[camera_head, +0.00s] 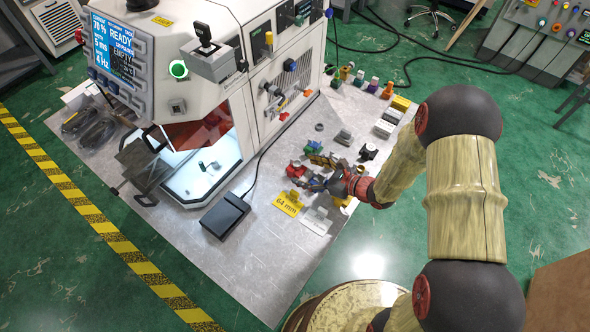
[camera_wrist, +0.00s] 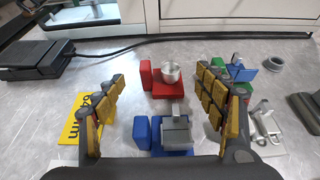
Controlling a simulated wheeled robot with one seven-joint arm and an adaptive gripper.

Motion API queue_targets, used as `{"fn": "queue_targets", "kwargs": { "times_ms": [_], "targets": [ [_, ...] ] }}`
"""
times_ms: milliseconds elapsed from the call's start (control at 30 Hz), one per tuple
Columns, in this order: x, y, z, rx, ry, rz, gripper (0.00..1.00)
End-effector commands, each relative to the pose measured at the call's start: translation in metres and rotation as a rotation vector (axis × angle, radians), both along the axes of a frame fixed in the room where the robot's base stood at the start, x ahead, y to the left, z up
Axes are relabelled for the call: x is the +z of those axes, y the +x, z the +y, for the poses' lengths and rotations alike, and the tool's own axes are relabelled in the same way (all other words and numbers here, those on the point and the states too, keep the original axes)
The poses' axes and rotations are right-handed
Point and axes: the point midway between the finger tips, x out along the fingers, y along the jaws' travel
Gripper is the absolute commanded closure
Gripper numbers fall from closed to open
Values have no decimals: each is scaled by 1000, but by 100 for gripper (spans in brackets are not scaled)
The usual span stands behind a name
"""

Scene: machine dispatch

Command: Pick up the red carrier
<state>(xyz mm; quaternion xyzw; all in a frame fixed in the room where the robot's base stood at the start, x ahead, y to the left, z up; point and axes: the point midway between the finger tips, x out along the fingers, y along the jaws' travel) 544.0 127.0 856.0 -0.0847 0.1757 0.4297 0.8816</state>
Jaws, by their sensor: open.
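The red carrier (camera_wrist: 160,90) lies on the grey metal table, with a silver cylindrical part (camera_wrist: 171,72) on it. It also shows in the head view (camera_head: 294,170), just left of my gripper (camera_head: 322,172). In the wrist view my gripper (camera_wrist: 162,76) is open, one yellow-padded finger on each side. The red carrier appears between and a little beyond the fingers, with no contact visible. A blue carrier (camera_wrist: 142,133) with a grey block-like part (camera_wrist: 176,130) lies nearer to the gripper's palm, also between the fingers.
A yellow "64 mm" sign (camera_wrist: 72,128) lies left of the fingers and a white stand (camera_wrist: 266,130) right. A green and blue item (camera_wrist: 241,70) is close beyond the right finger. A black pedal (camera_head: 225,215) with a cable lies before the machine (camera_head: 215,110). Bare table lies toward the front.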

Motion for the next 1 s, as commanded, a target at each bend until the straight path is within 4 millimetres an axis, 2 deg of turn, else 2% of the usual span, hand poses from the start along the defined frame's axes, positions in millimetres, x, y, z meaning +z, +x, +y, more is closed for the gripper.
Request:
{"fn": "queue_targets", "kwargs": {
  "times_ms": [300,633,1000],
  "targets": [
    [-16,26,30,4,-1,0,29],
    [-17,31,34,2,-1,-1,29],
    [-17,31,34,2,-1,-1,50]
  ]
}}
